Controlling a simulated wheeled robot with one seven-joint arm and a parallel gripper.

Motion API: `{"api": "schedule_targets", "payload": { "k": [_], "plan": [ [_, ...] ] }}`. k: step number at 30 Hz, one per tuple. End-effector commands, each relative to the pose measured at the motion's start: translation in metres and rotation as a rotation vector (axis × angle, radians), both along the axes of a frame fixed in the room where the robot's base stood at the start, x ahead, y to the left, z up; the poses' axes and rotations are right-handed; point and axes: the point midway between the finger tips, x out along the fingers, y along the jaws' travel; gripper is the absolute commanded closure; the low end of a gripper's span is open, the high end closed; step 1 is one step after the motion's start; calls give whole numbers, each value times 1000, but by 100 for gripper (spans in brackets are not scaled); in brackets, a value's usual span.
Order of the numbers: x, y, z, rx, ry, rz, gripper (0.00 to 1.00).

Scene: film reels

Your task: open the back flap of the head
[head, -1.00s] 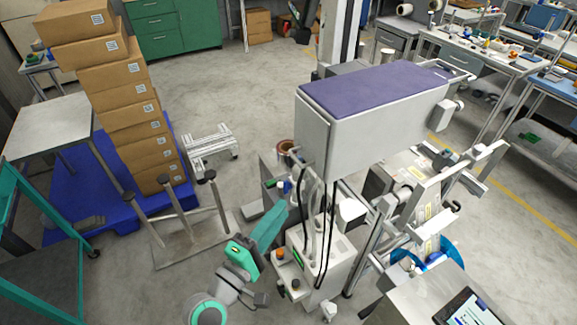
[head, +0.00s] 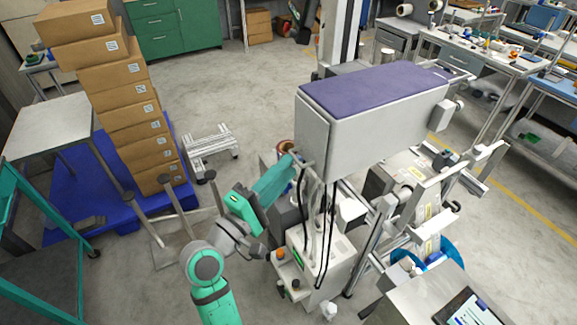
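The head is a large light-grey box (head: 385,125) with a purple top, right of centre, raised on the machine's frame. Its back flap (head: 313,135) is the flat panel on the box's left end, and it looks closed against the box. A small knob or handle sticks out near the panel's lower left edge. My gripper (head: 294,157) is at the end of my green arm, close to that lower left edge. I cannot tell whether it touches the flap. The fingertips are too small and partly hidden to show whether they are open or shut.
Below the head stand a white control cabinet (head: 322,262), dark cables and metal rails. A metal stand (head: 172,235) with upright posts is left of my arm. Stacked cartons (head: 135,115) rest on a blue pallet (head: 70,190). Open floor (head: 255,90) lies behind the head's left end.

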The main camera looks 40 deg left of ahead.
Motion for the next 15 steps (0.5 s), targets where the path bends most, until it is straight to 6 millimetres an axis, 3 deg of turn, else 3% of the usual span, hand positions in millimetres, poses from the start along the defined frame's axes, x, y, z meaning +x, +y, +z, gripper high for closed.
{"api": "schedule_targets", "payload": {
  "k": [6, 15],
  "plan": [
    [17, 0, 3, -1, 0, 0, 74],
    [19, 0, 3, 0, 1, 1, 74]
  ]
}}
